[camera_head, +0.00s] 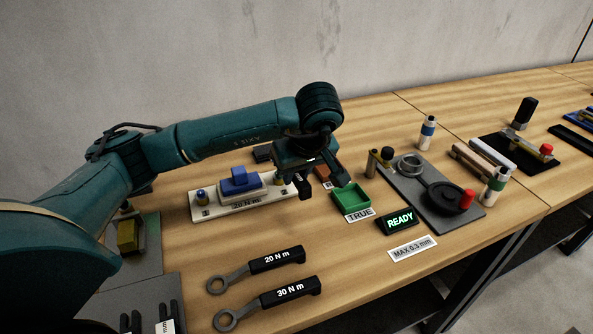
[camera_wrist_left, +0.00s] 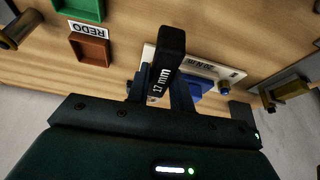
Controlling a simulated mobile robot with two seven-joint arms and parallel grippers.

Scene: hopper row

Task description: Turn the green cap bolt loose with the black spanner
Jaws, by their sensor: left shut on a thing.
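My left gripper (camera_head: 322,184) is above the table beside the pale bolt board (camera_head: 212,208). In the left wrist view it is shut on a black handle marked "17 mm" (camera_wrist_left: 167,62), likely the black spanner. The spanner's jaw end is not distinguishable. The board carries a blue block (camera_head: 238,182), a blue-topped bolt (camera_head: 201,196) at its left end and another bolt (camera_head: 280,179) near its right end. I cannot make out a green cap on either bolt. My right gripper is not in view.
A green tray (camera_head: 351,197), a red-brown tray (camera_wrist_left: 90,49) and a lit READY display (camera_head: 399,221) stand right of the board. A grey fixture plate (camera_head: 425,205) is farther right.

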